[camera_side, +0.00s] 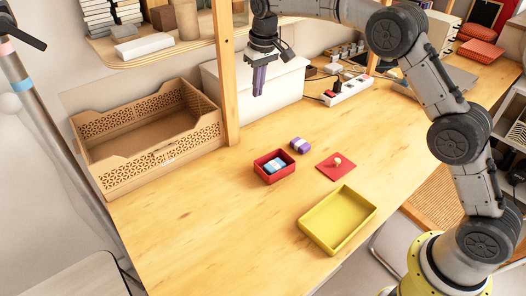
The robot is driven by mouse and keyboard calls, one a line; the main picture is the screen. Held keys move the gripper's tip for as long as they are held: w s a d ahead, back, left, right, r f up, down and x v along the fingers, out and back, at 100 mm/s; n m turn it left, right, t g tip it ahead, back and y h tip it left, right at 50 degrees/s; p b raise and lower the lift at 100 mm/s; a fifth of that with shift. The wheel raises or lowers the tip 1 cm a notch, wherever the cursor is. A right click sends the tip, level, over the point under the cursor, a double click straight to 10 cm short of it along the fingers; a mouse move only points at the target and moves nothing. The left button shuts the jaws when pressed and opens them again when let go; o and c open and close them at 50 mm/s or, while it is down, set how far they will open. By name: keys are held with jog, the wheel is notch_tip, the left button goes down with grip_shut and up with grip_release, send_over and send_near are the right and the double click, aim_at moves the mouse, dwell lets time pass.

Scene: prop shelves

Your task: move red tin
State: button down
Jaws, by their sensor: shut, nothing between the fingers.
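A small open red tin (265,174) stands on the wooden table near the middle, with a blue and white item (274,165) inside. A flat red square with a pale knob (333,173), which looks like a lid, lies to its right. My gripper (258,93) is shut and empty. It points down, well above the table, and appears up and left of the red tin in the picture, apart from it. The fingertips are in view.
A purple item (300,145) lies just behind the red tin. A yellow tray (309,226) is at the front right. A large cardboard box (150,166) stands at left, near a wooden post (225,75). A white power strip (350,90) lies behind. The front left table is clear.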

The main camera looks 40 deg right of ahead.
jog(key=shift+g, duration=0.8)
jog(key=f, duration=1.3)
jog(key=a+f, duration=0.1)
jog(key=f, duration=0.6)
jog(key=shift+w, duration=0.3)
jog(key=shift+s+f, duration=0.25)
jog(key=shift+f, duration=0.05)
jog(key=shift+s, duration=1.7)
jog(key=s, duration=1.2)
jog(key=shift+s+d, duration=0.1)
